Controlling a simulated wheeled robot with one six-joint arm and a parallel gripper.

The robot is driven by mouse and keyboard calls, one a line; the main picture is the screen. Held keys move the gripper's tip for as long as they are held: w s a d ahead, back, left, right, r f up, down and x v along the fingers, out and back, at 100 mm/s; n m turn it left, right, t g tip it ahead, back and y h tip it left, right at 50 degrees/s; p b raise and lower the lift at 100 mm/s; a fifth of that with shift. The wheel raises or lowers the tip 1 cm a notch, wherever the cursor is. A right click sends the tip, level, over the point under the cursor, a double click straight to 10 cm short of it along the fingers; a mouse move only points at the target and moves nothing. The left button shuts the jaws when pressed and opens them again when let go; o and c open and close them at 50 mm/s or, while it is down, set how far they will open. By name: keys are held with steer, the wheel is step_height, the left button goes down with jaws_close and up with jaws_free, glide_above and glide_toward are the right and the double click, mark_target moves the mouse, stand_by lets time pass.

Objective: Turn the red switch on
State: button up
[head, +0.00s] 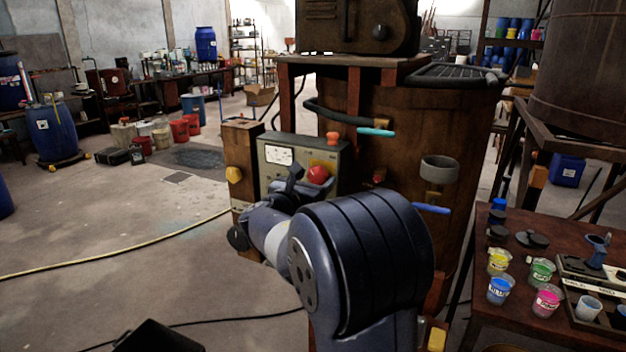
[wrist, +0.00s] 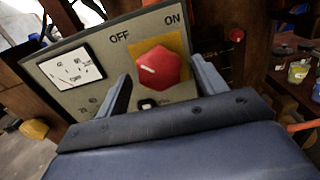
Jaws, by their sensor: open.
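The red switch (wrist: 158,69) is a faceted red knob on a yellow plate on the grey control panel (wrist: 108,70). Its white mark points to the upper left, nearer the OFF label than the ON label. In the head view the red switch (head: 317,175) shows on the panel (head: 330,157) at the front of the rusty vat. My gripper (wrist: 160,78) is open, with one finger on each side of the knob. I cannot tell whether the fingers touch it. In the head view my gripper (head: 300,185) is partly hidden by my wrist.
A dial gauge (wrist: 71,72) sits left of the switch. An orange button (head: 333,138) tops the panel, and a yellow knob (head: 234,175) is on the box at left. The brown table (head: 500,312) at right holds paint cups. A yellow hose (head: 120,257) crosses open floor at left.

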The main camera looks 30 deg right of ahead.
steer(key=c, duration=1)
